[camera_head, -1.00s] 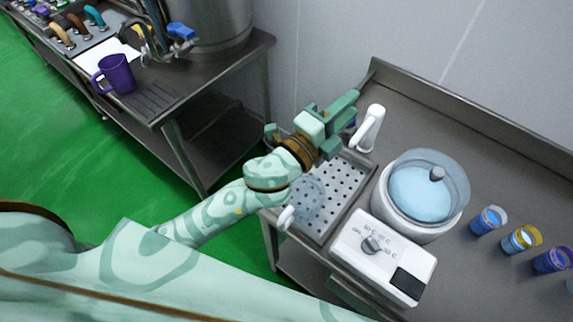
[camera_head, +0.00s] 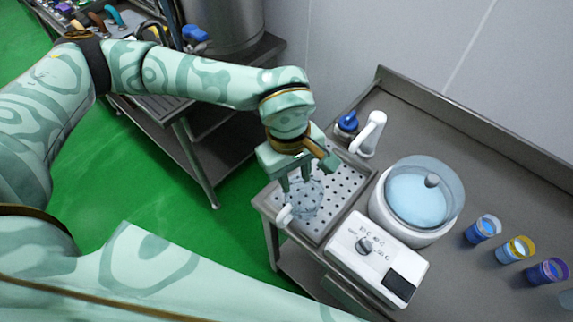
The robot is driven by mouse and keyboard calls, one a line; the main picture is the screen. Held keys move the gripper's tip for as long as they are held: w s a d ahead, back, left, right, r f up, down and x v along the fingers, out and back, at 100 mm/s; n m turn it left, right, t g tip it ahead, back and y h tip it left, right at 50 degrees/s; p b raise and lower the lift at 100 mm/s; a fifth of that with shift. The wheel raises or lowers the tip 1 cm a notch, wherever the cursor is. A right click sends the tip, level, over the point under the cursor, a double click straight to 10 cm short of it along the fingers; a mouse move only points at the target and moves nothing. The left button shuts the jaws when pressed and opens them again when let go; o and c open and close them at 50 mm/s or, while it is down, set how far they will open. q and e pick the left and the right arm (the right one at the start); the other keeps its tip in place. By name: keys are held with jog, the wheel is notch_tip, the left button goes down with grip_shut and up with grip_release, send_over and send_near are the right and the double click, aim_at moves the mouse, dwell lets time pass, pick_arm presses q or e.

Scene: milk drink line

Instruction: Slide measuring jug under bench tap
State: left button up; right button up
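The measuring jug (camera_head: 309,205) is clear and round, with a white handle (camera_head: 284,216) pointing to the lower left. It stands on the perforated metal drip tray (camera_head: 345,183). My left gripper (camera_head: 295,181) points down over the jug, with its two fingers apart at the jug's far rim. The fingers overlap the jug in the picture; I cannot tell whether they touch it. The bench tap shows as a white spout (camera_head: 370,132) with a blue knob (camera_head: 347,122) beside it, behind the tray. My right gripper is not in view.
A white heater (camera_head: 376,255) with a dial and a clear-lidded pot (camera_head: 421,192) stands right of the tray. Several small cups, including a yellow-rimmed one (camera_head: 516,248), stand farther right. A wall bounds the bench behind. Another metal bench (camera_head: 215,120) lies at the upper left.

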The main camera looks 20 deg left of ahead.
aim_at(288, 203)
pick_arm(q)
jog(key=shift+w+a+r+t+y, duration=0.15)
jog(key=shift+w+a+y, duration=0.15)
jog(key=shift+a, duration=0.35)
jog(key=shift+w+a+r+t+y, duration=0.15)
jog(key=shift+w+a+y, duration=0.15)
jog(key=shift+a, duration=0.3)
jog(key=shift+f, duration=0.15)
jog(key=f, duration=1.1)
jog(key=f+b, duration=0.1)
jog(key=f, duration=0.4)
jog(key=shift+w+d+f, duration=0.15)
jog(key=shift+d, duration=0.1)
grip_shut()
